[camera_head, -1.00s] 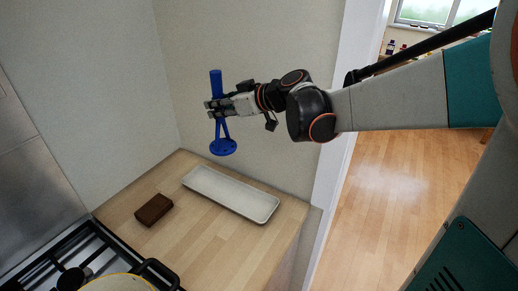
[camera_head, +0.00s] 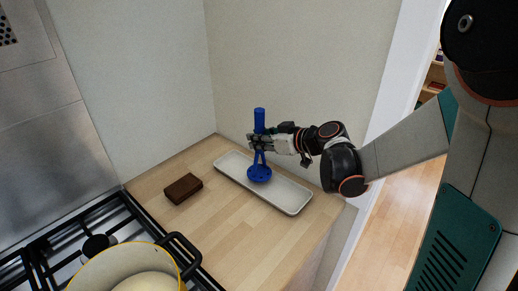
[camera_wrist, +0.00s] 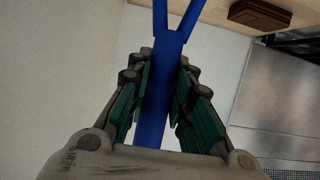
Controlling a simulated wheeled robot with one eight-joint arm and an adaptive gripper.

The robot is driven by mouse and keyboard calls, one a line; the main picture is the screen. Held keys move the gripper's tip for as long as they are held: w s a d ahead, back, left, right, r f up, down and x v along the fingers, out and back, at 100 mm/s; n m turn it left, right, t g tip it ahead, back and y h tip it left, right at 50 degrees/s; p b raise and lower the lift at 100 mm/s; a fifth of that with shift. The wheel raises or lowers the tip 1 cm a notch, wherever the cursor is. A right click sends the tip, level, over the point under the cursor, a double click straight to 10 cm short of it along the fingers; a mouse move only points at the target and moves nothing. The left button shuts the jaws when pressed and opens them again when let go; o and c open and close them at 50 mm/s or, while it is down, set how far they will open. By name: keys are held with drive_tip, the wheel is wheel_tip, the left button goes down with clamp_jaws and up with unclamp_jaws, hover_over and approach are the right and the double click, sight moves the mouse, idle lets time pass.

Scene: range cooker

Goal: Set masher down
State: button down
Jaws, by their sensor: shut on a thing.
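The blue masher (camera_head: 259,172) is upright in the head view, its round perforated head at the bottom and its handle at the top. My gripper (camera_head: 255,142) is shut on it around the lower handle, just above where the prongs split. The masher's head appears over the white tray (camera_head: 298,201), near its middle; I cannot tell whether it touches the tray. In the wrist view, the masher (camera_wrist: 160,75) runs between the green-padded fingers of my gripper (camera_wrist: 161,90), its forked part pointing to the top edge. Its head is out of that view.
A dark brown block (camera_head: 183,188) lies on the wooden counter (camera_head: 222,232) left of the tray. A yellow-rimmed pot (camera_head: 125,268) stands on the black-grated cooker (camera_head: 50,255) at the front left. Walls close the counter at the back.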

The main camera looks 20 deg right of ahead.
drive_tip(key=shift+f+b, duration=0.4)
drive_tip(key=shift+f, duration=1.15)
drive_tip(key=c, duration=1.4)
unclamp_jaws()
drive_tip(key=shift+s+d+r, duration=0.2)
drive_tip(key=shift+d+r, duration=0.05)
drive_tip(key=shift+r, duration=0.05)
drive_tip(key=p+v, duration=0.3)
drive_tip(key=v, duration=0.8)
drive_tip(key=shift+s, duration=0.15)
